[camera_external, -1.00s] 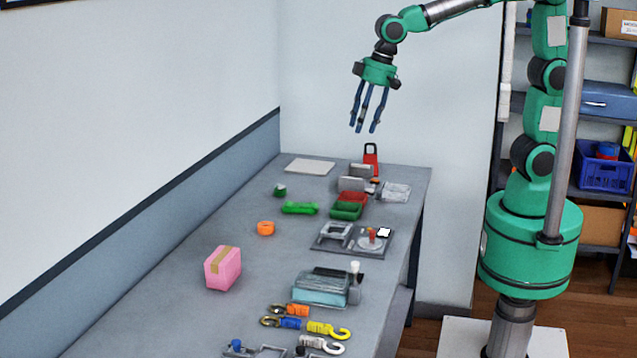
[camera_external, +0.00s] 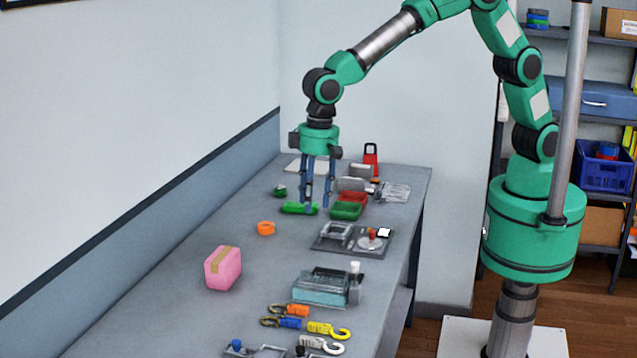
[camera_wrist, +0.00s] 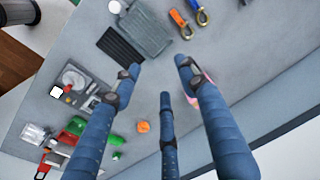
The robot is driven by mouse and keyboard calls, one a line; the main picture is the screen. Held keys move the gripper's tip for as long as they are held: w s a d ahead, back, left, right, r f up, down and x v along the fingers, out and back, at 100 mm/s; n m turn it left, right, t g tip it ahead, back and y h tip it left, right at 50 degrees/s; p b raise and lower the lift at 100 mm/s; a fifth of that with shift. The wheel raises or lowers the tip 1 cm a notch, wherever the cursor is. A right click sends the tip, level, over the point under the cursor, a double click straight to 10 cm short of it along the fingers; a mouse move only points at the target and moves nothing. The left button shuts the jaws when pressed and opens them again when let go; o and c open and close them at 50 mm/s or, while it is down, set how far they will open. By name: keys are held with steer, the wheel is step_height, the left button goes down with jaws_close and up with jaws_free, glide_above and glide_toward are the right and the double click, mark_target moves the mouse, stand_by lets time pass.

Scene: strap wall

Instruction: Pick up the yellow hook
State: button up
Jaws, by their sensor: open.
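The yellow hook (camera_external: 322,328) lies flat near the front of the bench in the external view, its curved end toward the right. It lies beside the blue-handled hook (camera_external: 289,323) and the orange-handled hook (camera_external: 297,310), with the white hook (camera_external: 323,345) on its near side. My gripper (camera_external: 318,208) is open and empty, fingers pointing down above the far half of the bench, well away from the yellow hook. In the wrist view my three spread fingers (camera_wrist: 158,78) hold nothing. The orange and blue handles show at that view's top edge; I cannot make out the yellow hook there.
A clear lidded box (camera_external: 320,288) and small bottle (camera_external: 355,283) stand just beyond the hooks. A pink box (camera_external: 223,268) is left of them. A dark tray (camera_external: 381,243), green bin (camera_external: 346,211) and orange ring (camera_external: 265,228) lie farther back.

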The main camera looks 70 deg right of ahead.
steer(key=p, duration=0.3)
glide_above(330, 330)
steer(key=w, duration=0.4)
step_height(330, 330, down, 12)
steer(key=shift+d+g+h, duration=0.3)
steer(key=shift+g, duration=0.1)
steer(key=shift+f, duration=0.2)
steer(key=shift+f, duration=4.15)
steer(key=shift+s+a+f, duration=0.15)
steer(key=shift+f, duration=2.45)
